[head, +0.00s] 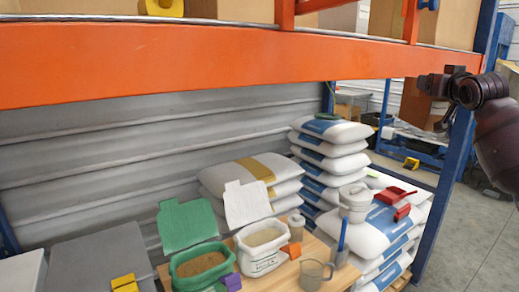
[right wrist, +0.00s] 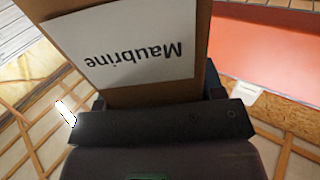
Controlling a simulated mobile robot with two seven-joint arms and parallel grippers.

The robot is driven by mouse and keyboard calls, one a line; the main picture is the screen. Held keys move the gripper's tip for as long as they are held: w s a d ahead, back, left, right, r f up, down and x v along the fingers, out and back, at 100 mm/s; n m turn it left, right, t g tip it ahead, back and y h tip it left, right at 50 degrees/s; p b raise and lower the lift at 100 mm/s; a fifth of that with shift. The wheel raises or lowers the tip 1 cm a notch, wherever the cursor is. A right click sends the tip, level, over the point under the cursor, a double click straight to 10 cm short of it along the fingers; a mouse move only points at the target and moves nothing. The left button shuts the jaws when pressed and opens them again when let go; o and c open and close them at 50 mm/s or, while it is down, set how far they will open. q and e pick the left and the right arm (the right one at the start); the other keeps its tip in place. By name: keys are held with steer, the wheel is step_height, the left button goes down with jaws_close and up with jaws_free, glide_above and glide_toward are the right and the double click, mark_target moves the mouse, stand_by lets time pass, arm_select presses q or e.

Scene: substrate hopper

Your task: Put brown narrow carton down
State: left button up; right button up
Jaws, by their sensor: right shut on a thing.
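A brown narrow carton (right wrist: 194,92) fills the upper middle of the right wrist view. It has a white label reading "Maubrine", upside down in that picture. My right gripper (right wrist: 157,98) is shut on the carton, with a finger at each side. In the head view my right arm comes in from the right edge, and its dark end (head: 440,85) is beside the blue rack post, above floor level. I cannot tell for sure whether the brown shape just left of it is the carton. My left gripper is not in view.
An orange rack beam (head: 200,62) crosses the head view, with cartons on the shelf above. Below are stacked white sacks (head: 330,133), a green open bag (head: 200,265), a white open bag (head: 262,247) and a clear cup (head: 314,274). Grey floor (head: 460,225) is free at right.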

steer(key=s+f, duration=0.1)
steer(key=f, duration=0.2)
steer(key=s+f, duration=0.1)
steer(key=f, duration=0.3)
steer(key=s+f, duration=0.1)
steer(key=f, duration=0.3)
steer(key=s+a+f+n+y, duration=0.2)
steer(key=s+a+f+y, duration=0.1)
steer(key=s+f, duration=1)
steer(key=s+a+f+n+y, duration=0.2)
steer(key=s+a+f+y, duration=0.1)
steer(key=s+f, duration=1.05)
arm_select(q)
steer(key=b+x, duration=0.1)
steer(key=b, duration=0.2)
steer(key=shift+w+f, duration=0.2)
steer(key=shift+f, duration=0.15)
arm_select(e)
steer(key=a+f+m+h, duration=0.1)
steer(key=a+f+h, duration=0.1)
steer(key=a, duration=0.7)
steer(key=w+a+f+m+h, duration=0.1)
steer(key=a+f+m+h, duration=0.1)
steer(key=a, duration=0.8)
steer(key=shift+w+f+h, duration=0.2)
steer(key=shift+f+h, duration=0.3)
steer(key=shift+f, duration=0.3)
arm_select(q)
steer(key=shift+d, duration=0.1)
